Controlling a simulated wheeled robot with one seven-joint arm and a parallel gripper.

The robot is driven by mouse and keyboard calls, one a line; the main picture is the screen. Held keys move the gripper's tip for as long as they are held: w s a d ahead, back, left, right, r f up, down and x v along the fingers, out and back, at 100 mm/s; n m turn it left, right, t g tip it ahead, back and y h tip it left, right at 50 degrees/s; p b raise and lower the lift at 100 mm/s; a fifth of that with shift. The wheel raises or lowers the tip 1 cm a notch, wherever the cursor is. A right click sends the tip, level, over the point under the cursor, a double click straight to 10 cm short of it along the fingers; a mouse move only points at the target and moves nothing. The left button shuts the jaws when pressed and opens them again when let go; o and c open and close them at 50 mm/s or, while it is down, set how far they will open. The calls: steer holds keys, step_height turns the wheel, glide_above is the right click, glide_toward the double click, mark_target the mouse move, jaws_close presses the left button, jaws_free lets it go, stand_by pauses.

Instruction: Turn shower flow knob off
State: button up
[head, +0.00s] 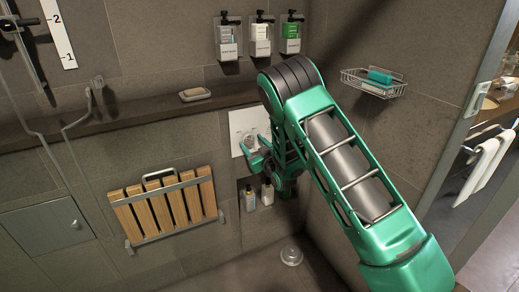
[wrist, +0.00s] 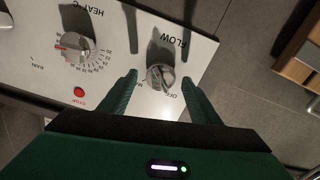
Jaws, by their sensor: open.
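The flow knob (wrist: 160,77) is a round metal knob on a white control panel (wrist: 200,47), under the printed word FLOW, with OFF lettering beside it. In the wrist view it lies between and just beyond the tips of my gripper (wrist: 160,84). My gripper is open, with one green finger to each side of the knob; I cannot tell whether either touches it. In the head view the white panel (head: 236,122) is on the back wall, and my gripper (head: 254,152) is in front of it, with my arm hiding part of the panel.
A heat knob (wrist: 77,48) and a red stop button (wrist: 79,92) are on the same panel. A folded wooden seat (head: 163,206) hangs to the left. Bottles (head: 250,199) stand in a niche below. Dispensers (head: 260,38) and a wire basket (head: 373,83) are above.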

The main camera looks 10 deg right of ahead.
steer(key=v, duration=0.9)
steer(key=shift+s+d+r, duration=0.15)
steer(key=shift+s+r, duration=0.1)
steer(key=shift+s, duration=0.05)
steer(key=shift+d, duration=0.1)
steer(key=s+d+m+g+h, duration=0.1)
steer(key=d+m+g+h, duration=0.35)
steer(key=d, duration=0.85)
steer(key=s+d+r+m+g+h, duration=0.1)
steer(key=s+d+m+g+h, duration=0.3)
steer(key=s+d, duration=0.6)
steer(key=s+r+m+g+y, duration=0.1)
steer(key=s+r+g, duration=0.2)
steer(key=s, duration=0.9)
steer(key=s+d+r+m+g+y, duration=0.1)
steer(key=s+r+g, duration=0.2)
steer(key=s, duration=0.9)
steer(key=s+d+r+m+g+y, duration=0.1)
steer(key=s+r+g, duration=0.2)
steer(key=s, duration=1)
steer(key=shift+r+y, duration=0.35)
steer(key=shift+r, duration=0.2)
